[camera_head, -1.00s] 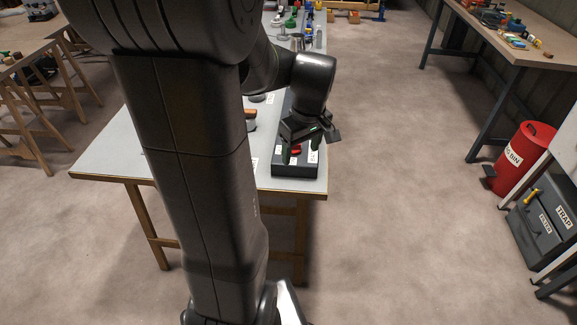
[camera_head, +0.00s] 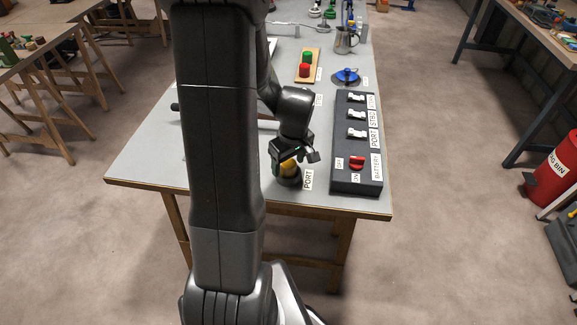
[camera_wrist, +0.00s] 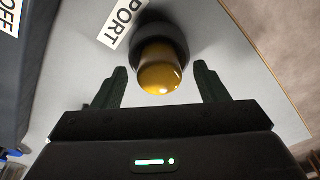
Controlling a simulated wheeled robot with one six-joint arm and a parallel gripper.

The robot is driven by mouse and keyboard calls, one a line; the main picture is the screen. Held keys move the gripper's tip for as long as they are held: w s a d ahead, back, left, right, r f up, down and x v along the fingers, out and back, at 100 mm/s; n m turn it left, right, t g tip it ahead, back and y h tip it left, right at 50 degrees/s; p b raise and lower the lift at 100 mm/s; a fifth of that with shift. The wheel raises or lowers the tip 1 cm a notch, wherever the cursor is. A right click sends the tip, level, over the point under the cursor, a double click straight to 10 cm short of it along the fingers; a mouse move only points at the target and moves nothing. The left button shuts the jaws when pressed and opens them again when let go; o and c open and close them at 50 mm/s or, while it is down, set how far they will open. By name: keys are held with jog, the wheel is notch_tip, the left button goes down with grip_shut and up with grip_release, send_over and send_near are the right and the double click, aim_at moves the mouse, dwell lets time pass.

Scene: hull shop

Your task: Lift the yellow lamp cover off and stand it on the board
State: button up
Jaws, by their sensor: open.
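The yellow lamp cover (camera_head: 289,167) sits on a dark round lamp base (camera_head: 289,181) near the table's front edge, beside a PORT label. In the wrist view the cover (camera_wrist: 160,72) is a glossy yellow dome between my finger tips. My gripper (camera_head: 294,153) is open just above it, with a finger on either side and a gap to each; it holds nothing.
A black switch panel (camera_head: 345,173) with a red battery switch stands right of the lamp. Behind it are a blue-knobbed item (camera_head: 347,75) and a metal jug (camera_head: 346,39). My arm hides part of the grey table (camera_head: 150,150).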

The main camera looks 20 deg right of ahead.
aim_at(289, 162)
jog(key=shift+f, duration=0.3)
jog(key=shift+c, duration=0.2)
jog(key=c, duration=1)
jog(key=shift+r, duration=0.1)
notch_tip(289, 162, up, 10)
jog(key=shift+f, duration=0.1)
